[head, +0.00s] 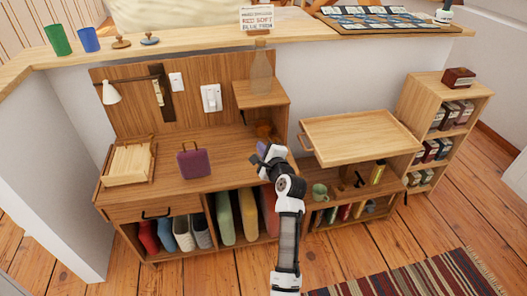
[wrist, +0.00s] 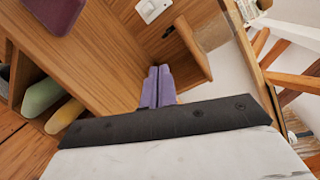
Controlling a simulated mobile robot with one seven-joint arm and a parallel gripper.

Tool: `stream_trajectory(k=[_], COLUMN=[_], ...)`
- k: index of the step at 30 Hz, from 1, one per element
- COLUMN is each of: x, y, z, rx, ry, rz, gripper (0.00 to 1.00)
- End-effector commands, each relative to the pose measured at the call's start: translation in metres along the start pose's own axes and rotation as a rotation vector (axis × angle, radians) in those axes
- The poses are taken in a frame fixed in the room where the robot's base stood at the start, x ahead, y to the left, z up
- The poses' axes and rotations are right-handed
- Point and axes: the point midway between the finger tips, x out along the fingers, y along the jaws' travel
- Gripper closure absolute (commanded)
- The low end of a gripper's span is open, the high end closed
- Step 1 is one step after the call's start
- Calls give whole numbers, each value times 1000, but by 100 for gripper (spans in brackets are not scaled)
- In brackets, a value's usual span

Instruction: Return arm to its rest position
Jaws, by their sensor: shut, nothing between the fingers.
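My gripper (head: 260,152) is at the end of my raised arm, in front of the right end of the wooden desk (head: 225,160) in the head view. Its purple fingers also show in the wrist view (wrist: 157,84), pressed together with nothing between them. A purple case with a handle (head: 194,163) stands on the desk to the left of my gripper. Part of it shows at the top left of the wrist view (wrist: 55,12). An orange-brown object (head: 265,130) sits on the desk just behind my gripper, partly hidden.
A wooden tray-topped cart (head: 360,135) stands just right of my arm, with a green mug (head: 319,192) on its lower shelf. A bookcase (head: 415,115) is further right. A glass bottle (head: 261,70) stands on a small shelf. A striped rug (head: 420,280) lies on the floor.

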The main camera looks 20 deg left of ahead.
Motion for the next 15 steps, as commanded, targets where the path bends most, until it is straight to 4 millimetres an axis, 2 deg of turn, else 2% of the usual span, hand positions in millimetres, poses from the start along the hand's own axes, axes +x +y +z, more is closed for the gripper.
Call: stream_trajectory(k=[3,9,11,14,15], x=[-7,-8,-7,-6,-8], y=[0,-4,-13,-39,-52], z=[-1,2,15,50,69], rx=[1,-15,-70,-227,-307], ry=[2,-1,-10,-31,-40], rz=[-1,-9,-35,-116,-161], gripper=[100,100,100,100,100])
